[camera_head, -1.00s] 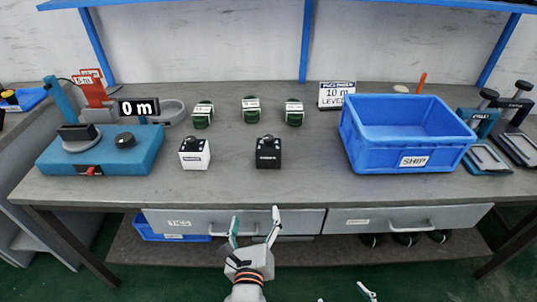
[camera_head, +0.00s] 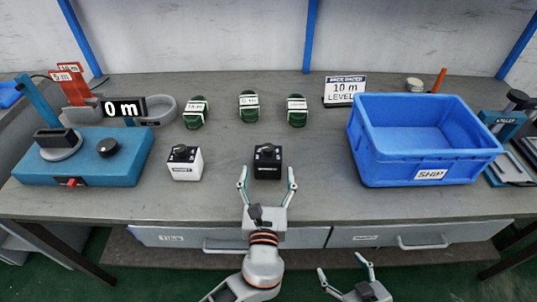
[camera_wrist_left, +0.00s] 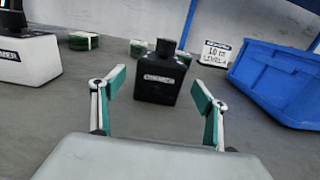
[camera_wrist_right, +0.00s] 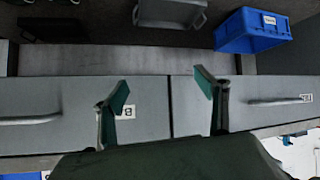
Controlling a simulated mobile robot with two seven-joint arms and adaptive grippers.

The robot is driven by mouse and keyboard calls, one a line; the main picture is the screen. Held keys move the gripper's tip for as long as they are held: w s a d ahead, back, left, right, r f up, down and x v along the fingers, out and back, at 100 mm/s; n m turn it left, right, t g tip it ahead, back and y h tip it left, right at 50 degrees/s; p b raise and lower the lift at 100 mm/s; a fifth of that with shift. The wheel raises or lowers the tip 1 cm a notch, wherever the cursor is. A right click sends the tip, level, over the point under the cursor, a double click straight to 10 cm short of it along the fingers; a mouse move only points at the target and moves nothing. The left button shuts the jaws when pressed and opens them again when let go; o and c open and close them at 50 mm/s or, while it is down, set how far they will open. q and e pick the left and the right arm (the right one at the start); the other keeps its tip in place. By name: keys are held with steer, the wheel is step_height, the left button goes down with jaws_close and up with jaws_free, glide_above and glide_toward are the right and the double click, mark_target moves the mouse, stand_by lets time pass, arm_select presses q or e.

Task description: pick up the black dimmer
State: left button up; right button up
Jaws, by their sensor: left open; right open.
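The black dimmer (camera_head: 267,163) stands upright on the grey bench, with a small knob on top and a white label on its front. My left gripper (camera_head: 267,183) is open, its two fingers spread on either side of the dimmer's near face. In the left wrist view the dimmer (camera_wrist_left: 162,78) sits ahead of and between the open fingertips (camera_wrist_left: 155,88), with nothing held. My right gripper (camera_head: 345,272) is open and empty, low in front of the bench. In the right wrist view its fingers (camera_wrist_right: 163,95) face the drawer fronts.
A white dimmer (camera_head: 184,163) stands left of the black one. Several green coils (camera_head: 248,106) lie behind. A blue SHIP crate (camera_head: 440,170) is at right, a blue machine (camera_head: 125,165) at left. A level sign (camera_head: 345,90) stands at the back. Bench between is clear.

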mark_target(268, 157)
arm_select(q)
steer(key=shift+w, duration=1.2)
steer(key=w, duration=0.3)
steer(key=shift+w+d, duration=0.1)
steer(key=shift+w, duration=0.7)
steer(key=c, duration=1)
steer(key=shift+c, duration=1.4)
arm_select(e)
steer(key=shift+s+f, duration=0.6)
steer(key=shift+s, duration=0.15)
